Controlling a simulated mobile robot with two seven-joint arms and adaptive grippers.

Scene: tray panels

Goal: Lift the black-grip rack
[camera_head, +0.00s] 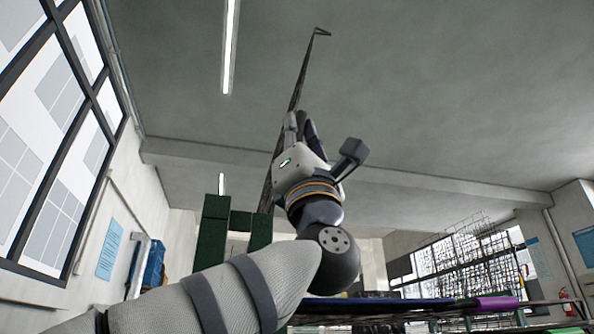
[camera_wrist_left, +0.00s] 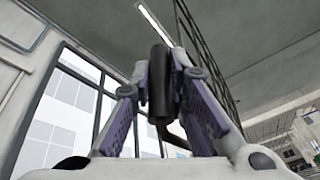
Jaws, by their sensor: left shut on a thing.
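The black-grip rack (camera_head: 300,75) is a dark, thin panel seen nearly edge-on in the head view, raised and tilted against the ceiling. My left gripper (camera_head: 299,124) is shut on it near the middle of its visible length. In the left wrist view its black cylindrical grip (camera_wrist_left: 159,85) stands between the two purple-sided fingers of my left gripper (camera_wrist_left: 160,72). Part of the rack's wire lattice (camera_wrist_left: 205,45) shows behind the fingers. The rack's lower part is hidden behind my arm. My right gripper is not in view.
A purple grip (camera_head: 495,303) and a green grip (camera_head: 565,331) show at the lower right, near wire racks (camera_head: 465,258). Dark green blocks (camera_head: 212,235) stand behind my left arm. The space above is clear.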

